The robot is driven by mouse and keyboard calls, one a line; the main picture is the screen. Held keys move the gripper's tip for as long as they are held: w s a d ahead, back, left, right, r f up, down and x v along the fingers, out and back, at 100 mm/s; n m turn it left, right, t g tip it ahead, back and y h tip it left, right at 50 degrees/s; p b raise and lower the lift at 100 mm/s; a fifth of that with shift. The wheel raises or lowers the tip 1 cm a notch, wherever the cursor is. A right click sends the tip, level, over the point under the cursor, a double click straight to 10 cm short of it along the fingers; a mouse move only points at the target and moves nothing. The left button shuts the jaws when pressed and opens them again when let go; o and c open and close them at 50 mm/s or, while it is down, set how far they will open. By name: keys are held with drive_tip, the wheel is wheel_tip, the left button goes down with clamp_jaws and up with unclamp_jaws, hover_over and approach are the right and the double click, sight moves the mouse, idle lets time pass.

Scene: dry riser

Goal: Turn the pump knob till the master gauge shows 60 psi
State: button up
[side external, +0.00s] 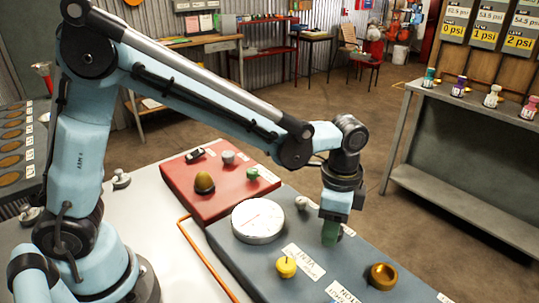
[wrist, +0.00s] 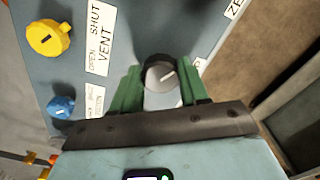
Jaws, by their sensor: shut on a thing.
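My gripper (side external: 330,233) reaches down over the blue-grey panel (side external: 318,236) from above. In the wrist view, the green fingers of my gripper (wrist: 162,84) are shut on a grey knob (wrist: 160,73) with a dark base and a white pointer line. The line slants toward the upper right. No pump label can be read on it. In the side view this knob is hidden behind my gripper. A large round white-faced gauge (side external: 258,220) lies on the panel left of my gripper. A reddish line shows on its face, but the reading is too small to make out.
A yellow knob (side external: 286,267) sits by the VENT label, and a brass knob (side external: 382,276) is nearer the front right. The wrist view shows a blue knob (wrist: 61,106). A red panel (side external: 216,181) with several knobs lies behind. Psi boards (side external: 486,30) hang at upper right.

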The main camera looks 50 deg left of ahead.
drive_tip(key=shift+m, duration=0.3)
idle(0.4)
drive_tip(key=o, duration=1.1)
drive_tip(key=shift+c, duration=0.2)
drive_tip(key=shift+r, duration=0.1)
wheel_tip(320, 180, up, 12)
drive_tip(key=s+a+f+n+t, duration=0.1)
drive_tip(key=s+a+n+t, duration=0.1)
drive_tip(key=s+a+n, duration=0.1)
drive_tip(key=s+a+f+n+t, duration=0.2)
drive_tip(key=a+n, duration=0.3)
drive_tip(key=a, duration=0.3)
drive_tip(key=s+a+f+n+t, duration=0.1)
drive_tip(key=s+a+n+t, duration=0.2)
drive_tip(key=s+a+n, duration=0.1)
drive_tip(key=shift+a+f, duration=0.35)
drive_tip(key=shift+a, duration=0.55)
